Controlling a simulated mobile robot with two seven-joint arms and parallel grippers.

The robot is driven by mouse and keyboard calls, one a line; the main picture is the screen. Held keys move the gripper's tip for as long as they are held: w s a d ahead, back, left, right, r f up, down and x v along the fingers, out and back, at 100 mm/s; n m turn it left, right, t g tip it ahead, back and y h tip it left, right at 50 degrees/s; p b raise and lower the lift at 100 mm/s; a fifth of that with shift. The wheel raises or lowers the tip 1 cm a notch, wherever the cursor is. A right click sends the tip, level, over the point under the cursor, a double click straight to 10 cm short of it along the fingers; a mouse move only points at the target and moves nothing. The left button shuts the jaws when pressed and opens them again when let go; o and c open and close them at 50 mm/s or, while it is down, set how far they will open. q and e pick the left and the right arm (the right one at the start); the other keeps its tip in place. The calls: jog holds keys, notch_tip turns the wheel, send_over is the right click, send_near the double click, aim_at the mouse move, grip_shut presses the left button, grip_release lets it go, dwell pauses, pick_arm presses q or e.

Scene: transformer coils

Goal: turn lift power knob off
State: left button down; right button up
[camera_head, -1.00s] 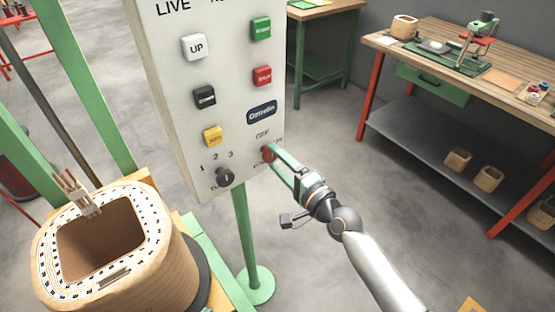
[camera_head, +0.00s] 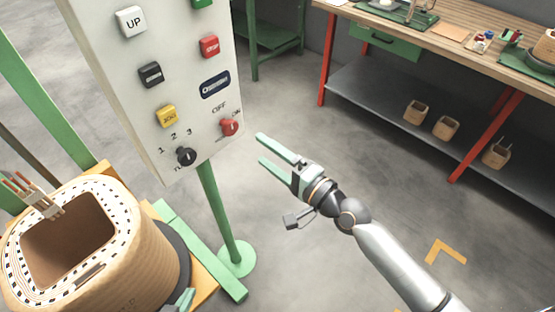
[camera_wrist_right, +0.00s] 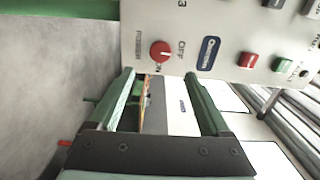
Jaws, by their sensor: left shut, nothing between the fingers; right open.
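The red round power knob (camera_head: 229,127) sits low on the right of the white control panel (camera_head: 150,100), below the "OFF" label. It also shows in the right wrist view (camera_wrist_right: 162,51), with a white mark across its face; I cannot tell which end is the pointer. My right gripper (camera_head: 262,150) is open and empty, with its green fingers to the right of the knob and apart from it. In the right wrist view the fingers (camera_wrist_right: 157,77) stand apart below the knob.
A large wound coil (camera_head: 110,265) stands at lower left. A green post (camera_head: 217,215) holds the panel. A workbench (camera_head: 460,50) stands at the back right; the floor between is clear.

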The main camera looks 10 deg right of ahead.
jog(key=shift+v, duration=1.5)
